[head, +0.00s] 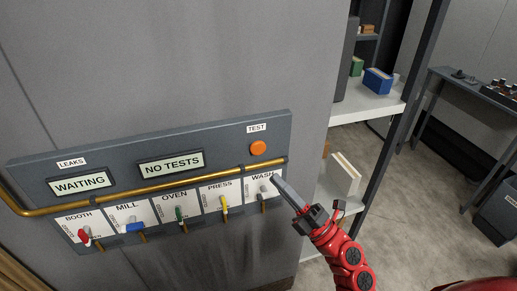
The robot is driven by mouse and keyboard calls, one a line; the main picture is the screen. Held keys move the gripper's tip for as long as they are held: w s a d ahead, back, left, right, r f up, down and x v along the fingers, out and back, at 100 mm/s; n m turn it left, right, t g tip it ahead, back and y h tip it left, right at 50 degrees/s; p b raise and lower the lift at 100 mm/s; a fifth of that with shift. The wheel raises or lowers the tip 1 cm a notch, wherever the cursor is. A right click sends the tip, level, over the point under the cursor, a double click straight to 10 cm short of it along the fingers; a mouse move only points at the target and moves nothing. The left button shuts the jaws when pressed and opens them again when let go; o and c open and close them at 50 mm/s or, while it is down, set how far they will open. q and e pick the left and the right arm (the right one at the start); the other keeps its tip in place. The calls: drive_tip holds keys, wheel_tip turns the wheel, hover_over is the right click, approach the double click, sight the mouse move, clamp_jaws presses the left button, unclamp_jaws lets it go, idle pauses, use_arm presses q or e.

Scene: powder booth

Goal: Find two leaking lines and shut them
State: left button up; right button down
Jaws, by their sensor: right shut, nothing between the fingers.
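A grey panel (220,139) on the wall carries a row of valve levers below a brass pipe (140,189). The levers are red under BOOTH (84,236), blue under MILL (134,227), green under OVEN (180,214), yellow under PRESS (224,203) and pale grey under WASH (262,190). The LEAKS display (80,185) reads WAITING; another display (171,164) reads NO TESTS. An orange button (258,148) sits under the TEST label. My right gripper (275,179) is shut and empty, its tips beside the WASH lever; contact is unclear. My left gripper is out of view.
Right of the panel stands a shelf (368,106) with a blue box (378,80), a green box (356,67) and pale files (343,174). A dark table (465,82) and a dark bin (497,216) stand farther right. The floor between is clear.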

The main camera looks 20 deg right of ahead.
drive_tip(key=b, duration=0.2)
approach(258, 147)
drive_tip(key=shift+w+a+r, duration=0.65)
drive_tip(key=shift+a+r, duration=0.25)
drive_tip(key=shift+r, duration=0.05)
drive_tip(key=shift+w+a+r, duration=0.65)
drive_tip(key=shift+a+r, duration=0.3)
drive_tip(key=shift+w, duration=0.15)
idle(0.5)
drive_tip(key=shift+w, duration=0.3)
